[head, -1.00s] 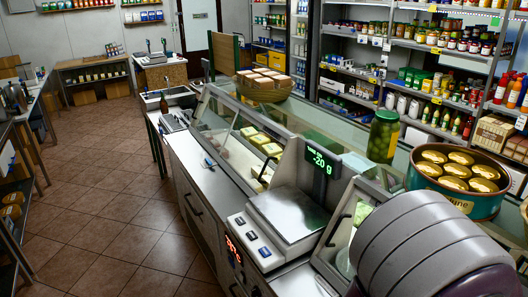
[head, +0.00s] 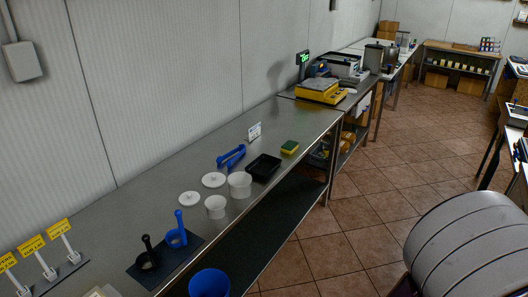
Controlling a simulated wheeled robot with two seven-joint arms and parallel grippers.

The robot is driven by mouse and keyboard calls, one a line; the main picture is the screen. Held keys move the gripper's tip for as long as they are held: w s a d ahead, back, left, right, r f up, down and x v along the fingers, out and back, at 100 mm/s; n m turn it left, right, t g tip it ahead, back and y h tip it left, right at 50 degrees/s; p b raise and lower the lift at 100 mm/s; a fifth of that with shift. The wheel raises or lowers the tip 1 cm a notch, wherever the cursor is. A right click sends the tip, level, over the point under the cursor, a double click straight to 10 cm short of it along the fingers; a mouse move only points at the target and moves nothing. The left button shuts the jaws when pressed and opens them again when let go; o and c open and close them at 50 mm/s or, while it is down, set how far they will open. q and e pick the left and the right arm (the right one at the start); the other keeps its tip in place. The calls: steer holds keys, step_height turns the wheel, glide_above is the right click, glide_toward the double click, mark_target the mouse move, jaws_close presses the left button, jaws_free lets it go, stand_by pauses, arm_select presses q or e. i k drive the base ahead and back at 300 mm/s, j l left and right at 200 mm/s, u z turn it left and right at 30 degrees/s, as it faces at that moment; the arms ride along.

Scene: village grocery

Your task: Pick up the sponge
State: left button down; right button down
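The sponge (head: 289,147) is a small block, yellow with a green layer, lying flat on the steel counter (head: 300,116). It lies near the counter's front edge, just right of and behind a black tray (head: 263,167). Nothing covers it. Neither of my grippers shows in the head view, so nothing of mine is near the sponge.
Blue tongs (head: 231,156), white tubs (head: 239,185) with lids, blue and black scoops on a dark mat, and yellow price tags (head: 31,245) share the counter. A yellow scale (head: 320,90) stands beyond it. Tiled floor (head: 345,220) lies open in front.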

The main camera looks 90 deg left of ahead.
mark_target(289, 147)
steer(key=j+u, duration=0.15)
steer(key=u, duration=0.3)
steer(key=j+u, duration=0.1)
steer(key=u, duration=0.4)
steer(key=i+j+u, duration=0.1)
steer(key=u, duration=0.35)
steer(key=i+j+u, duration=0.1)
steer(key=u, duration=0.35)
steer(key=i+u, duration=0.1)
steer(key=u, duration=0.35)
steer(key=i+j+u, duration=0.1)
steer(key=u, duration=0.4)
steer(key=z, duration=3)
steer(key=u, duration=2.95)
steer(key=i+u, duration=0.2)
steer(key=u, duration=0.75)
steer(key=i+l+u, duration=0.3)
steer(key=l, duration=0.35)
steer(key=i+l+u, duration=0.15)
steer(key=i+l, duration=0.15)
steer(key=i+l+u, duration=0.15)
steer(key=l, duration=0.25)
steer(key=i+l+u, duration=0.15)
steer(key=l, duration=0.25)
steer(key=i+l+u, duration=0.15)
steer(key=l, duration=0.25)
